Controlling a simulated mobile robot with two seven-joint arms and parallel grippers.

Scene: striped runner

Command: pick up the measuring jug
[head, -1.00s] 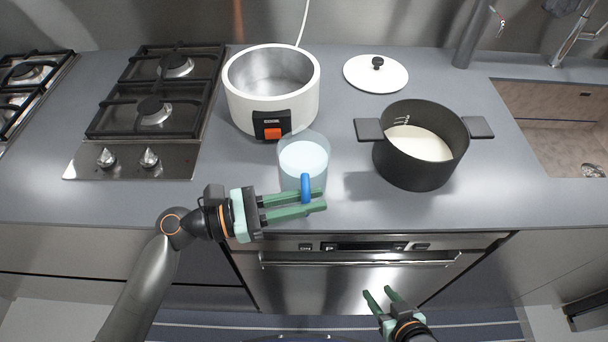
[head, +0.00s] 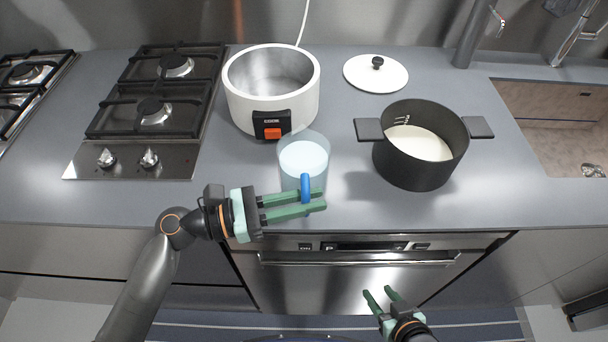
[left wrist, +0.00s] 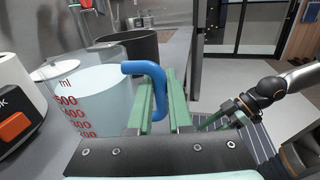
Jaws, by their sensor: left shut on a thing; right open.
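The measuring jug (head: 302,160) is clear with a pale liquid inside and a blue handle (head: 305,187). It stands upright at the front of the counter, just in front of the white cooker. In the left wrist view the jug (left wrist: 95,100) shows red "ml" markings, and its handle (left wrist: 147,73) is between the green fingers. My left gripper (head: 292,204) is shut on the jug's handle. My right gripper (head: 377,296) is open and empty, low in front of the oven door.
A white cooker (head: 298,98) stands behind the jug. A black pot (head: 412,176) with white contents is to its right. A white lid (head: 368,80) lies at the back. A gas hob (head: 180,160) is at left, a sink (head: 550,130) at right.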

